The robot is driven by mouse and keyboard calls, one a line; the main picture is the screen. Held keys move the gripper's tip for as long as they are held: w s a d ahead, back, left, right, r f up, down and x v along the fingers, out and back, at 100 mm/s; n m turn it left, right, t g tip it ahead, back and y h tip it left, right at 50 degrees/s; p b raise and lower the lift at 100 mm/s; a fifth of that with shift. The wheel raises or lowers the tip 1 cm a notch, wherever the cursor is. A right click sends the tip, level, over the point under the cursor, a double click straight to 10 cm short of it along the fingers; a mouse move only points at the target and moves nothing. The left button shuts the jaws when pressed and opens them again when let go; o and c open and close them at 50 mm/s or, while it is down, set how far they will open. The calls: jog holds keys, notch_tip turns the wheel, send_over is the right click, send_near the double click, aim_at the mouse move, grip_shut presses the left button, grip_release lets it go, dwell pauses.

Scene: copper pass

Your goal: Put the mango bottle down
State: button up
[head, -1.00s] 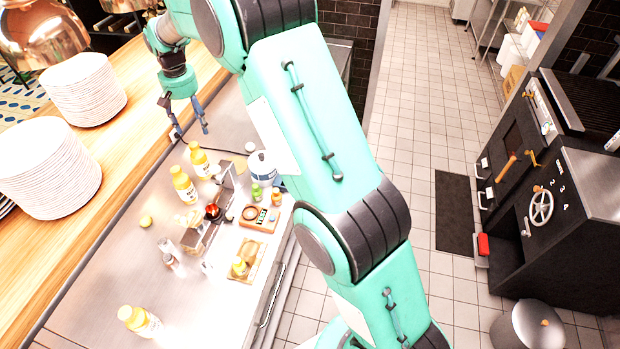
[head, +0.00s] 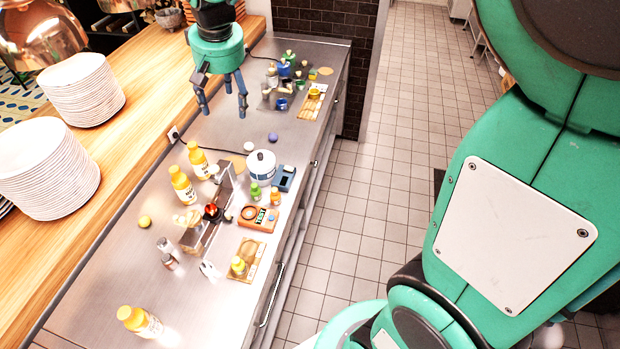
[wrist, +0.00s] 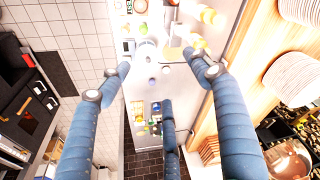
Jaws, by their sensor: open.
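Several yellow-orange bottles with pale labels stand on the steel counter (head: 105,270). Two more, a bottle (head: 183,186) and another bottle (head: 198,160), stand close together beside the wooden ledge. I cannot read the labels to tell which is mango. My gripper (head: 222,108) is open and empty, pointing down above the counter beyond the pair.
Small jars and boards (head: 290,88) fill the far end. Plate stacks (head: 50,165) stand on the wooden ledge (head: 150,110). Counter beneath my gripper looks mostly clear.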

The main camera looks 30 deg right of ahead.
jog(key=s+d+t, duration=0.1)
jog(key=s+d, duration=0.1)
jog(key=s, duration=1.3)
jog(key=s+d+f+t, duration=0.1)
jog(key=s+d, duration=0.2)
jog(key=s, duration=1.2)
jog(key=shift+s+d+f+t, duration=0.15)
jog(key=shift+f+t, duration=0.05)
jog(key=shift+t, duration=0.2)
notch_tip(320, 180, down, 6)
jog(key=b, duration=0.6)
jog(key=shift+r, duration=0.1)
jog(key=shift+o, duration=0.5)
